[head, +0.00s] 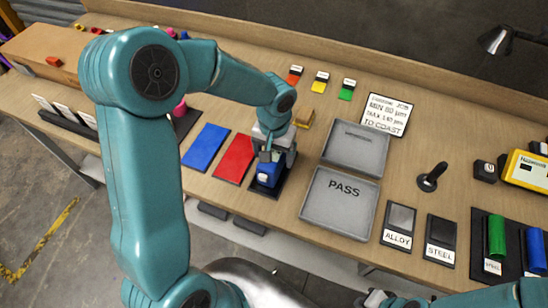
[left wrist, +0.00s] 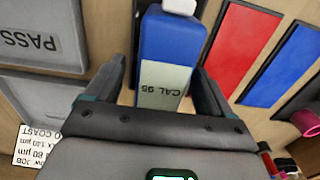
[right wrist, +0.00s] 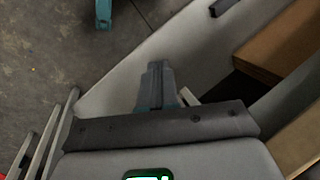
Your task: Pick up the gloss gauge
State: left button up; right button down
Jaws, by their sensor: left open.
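The gloss gauge appears to be the blue block (head: 267,173) on a dark pad in the middle of the bench. In the left wrist view this blue gauge (left wrist: 172,45) has a pale label reading CAL 95 and a white end. My left gripper (head: 271,156) is over it, open. Its fingers (left wrist: 160,88) stand on either side of the gauge, with gaps visible between them and its sides. My right gripper (right wrist: 157,85) is far from the gauge, above the floor by the bench, with its fingers together and nothing seen between them.
Red (head: 234,158) and blue (head: 205,146) panels lie left of the gauge. The grey PASS tray (head: 312,217) and another grey tray (head: 347,160) lie close on its right. A black knobbed tool (head: 430,179) stands further right. ALLOY (head: 398,222) and STEEL (head: 440,240) plates lie near the front edge.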

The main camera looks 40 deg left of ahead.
pick_arm(q)
jog(key=shift+a+f, duration=0.1)
jog(key=shift+a, duration=0.05)
jog(key=c, duration=1.4)
